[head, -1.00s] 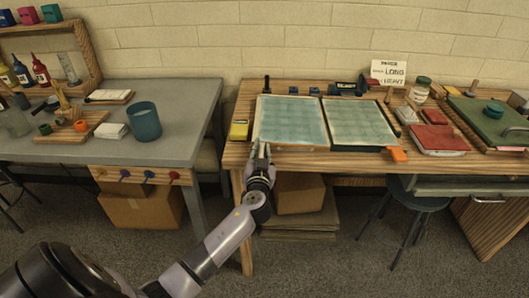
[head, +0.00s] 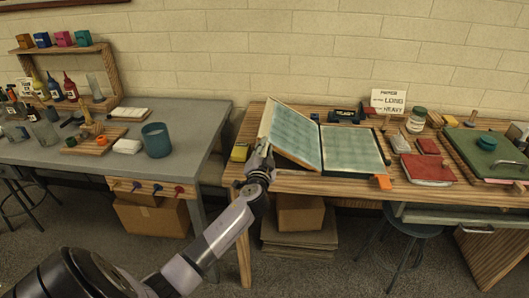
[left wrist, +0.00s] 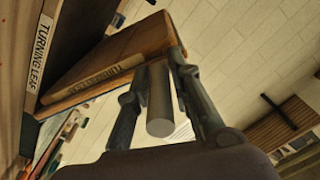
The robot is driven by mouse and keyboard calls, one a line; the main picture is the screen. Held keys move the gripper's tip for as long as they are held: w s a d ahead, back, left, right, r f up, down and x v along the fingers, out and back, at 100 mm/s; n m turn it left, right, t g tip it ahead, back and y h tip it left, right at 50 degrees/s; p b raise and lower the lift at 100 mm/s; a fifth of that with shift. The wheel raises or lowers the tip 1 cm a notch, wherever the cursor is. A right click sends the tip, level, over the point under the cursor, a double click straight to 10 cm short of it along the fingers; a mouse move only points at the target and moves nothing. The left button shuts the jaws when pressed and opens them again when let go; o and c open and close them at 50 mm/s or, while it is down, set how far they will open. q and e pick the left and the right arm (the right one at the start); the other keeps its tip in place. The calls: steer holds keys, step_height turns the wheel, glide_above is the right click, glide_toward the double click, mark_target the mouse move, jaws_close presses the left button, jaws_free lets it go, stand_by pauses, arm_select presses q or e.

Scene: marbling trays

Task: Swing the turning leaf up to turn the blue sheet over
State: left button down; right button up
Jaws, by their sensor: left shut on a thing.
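The turning leaf (head: 266,122) is tilted up, its left side raised and its right side low beside the flat right-hand panel (head: 352,150). A pale blue-green sheet (head: 296,138) lies on the leaf's face. My left gripper (head: 262,155) is at the leaf's raised front left corner. My right gripper is not in view.
A yellow block (head: 240,152) lies left of the leaf. A sign (head: 388,101) and jar (head: 416,121) stand behind. The space above the leaf looks clear.

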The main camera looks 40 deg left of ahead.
arm_select(q)
steer(key=w+d+r+m+p, duration=0.5)
steer(key=d+r+m+p, duration=0.15)
steer(key=d+r, duration=0.2)
steer(key=w+d+r+m+b, duration=0.2)
steer(key=w+d+m, duration=0.6)
steer(key=d, duration=0.5)
steer(key=shift+w+d+m, duration=0.4)
steer(key=shift+m, duration=0.25)
stand_by(0.4)
stand_by(0.3)
steer(key=c, duration=1.6)
jaws_free()
steer(key=shift+o, duration=0.2)
steer(key=shift+f, duration=0.1)
steer(key=v, duration=1.2)
